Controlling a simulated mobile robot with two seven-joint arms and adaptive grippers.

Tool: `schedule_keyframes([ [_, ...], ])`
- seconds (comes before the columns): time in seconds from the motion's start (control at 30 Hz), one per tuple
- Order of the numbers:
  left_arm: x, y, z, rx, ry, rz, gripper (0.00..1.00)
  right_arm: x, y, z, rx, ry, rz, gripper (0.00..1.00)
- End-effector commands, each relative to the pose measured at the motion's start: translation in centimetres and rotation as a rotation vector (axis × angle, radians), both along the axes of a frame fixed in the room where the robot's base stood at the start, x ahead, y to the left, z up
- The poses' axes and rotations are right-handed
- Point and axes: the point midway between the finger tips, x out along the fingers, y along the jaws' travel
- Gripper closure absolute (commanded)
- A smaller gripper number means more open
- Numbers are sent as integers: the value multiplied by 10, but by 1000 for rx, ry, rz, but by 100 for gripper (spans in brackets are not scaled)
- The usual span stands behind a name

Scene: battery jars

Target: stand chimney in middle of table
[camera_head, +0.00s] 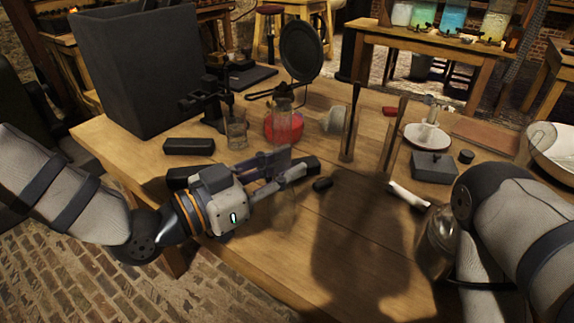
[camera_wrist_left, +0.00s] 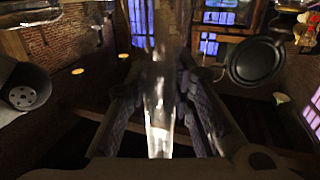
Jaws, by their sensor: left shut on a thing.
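My left gripper (camera_head: 288,170) reaches in from the left over the front of the wooden table. It is shut on a clear glass chimney, which is hard to make out in the head view. In the left wrist view, the chimney (camera_wrist_left: 158,105) shows as a bright transparent tube between the two dark fingers (camera_wrist_left: 160,110). The chimney's lower end and its exact height over the table cannot be told. The wooden table (camera_head: 340,250) has a bare middle and front, partly in shadow. My right arm comes in at the right, and its gripper is not visible.
A grey box (camera_head: 434,167), a white tube (camera_head: 408,195) and a glass jar (camera_head: 437,240) are to the right.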

Motion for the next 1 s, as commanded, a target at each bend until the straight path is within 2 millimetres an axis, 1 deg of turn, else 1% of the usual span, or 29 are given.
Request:
schedule_keyframes([
  [0.07,0,0,3,-1,-4,0,100,2,0,1,0,-5,0,62],
  [0.2,0,0,-2,0,-3,0,100,0,0,0,0,0,0,62],
  [0.23,0,0,-1,0,-4,0,72,0,0,0,0,-1,0,62],
  [0.3,0,0,0,-1,-4,0,58,1,0,0,0,-2,0,62],
  [0.57,0,0,0,-1,-6,0,58,1,0,0,0,-2,0,62],
  [0.67,-1,1,6,-1,-7,1,58,3,0,2,0,-9,0,62],
  [0.77,-10,16,5,0,-6,3,58,4,0,3,0,-12,0,62],
  [1.0,-46,66,7,-1,-8,5,58,9,0,9,1,-32,0,62],
])
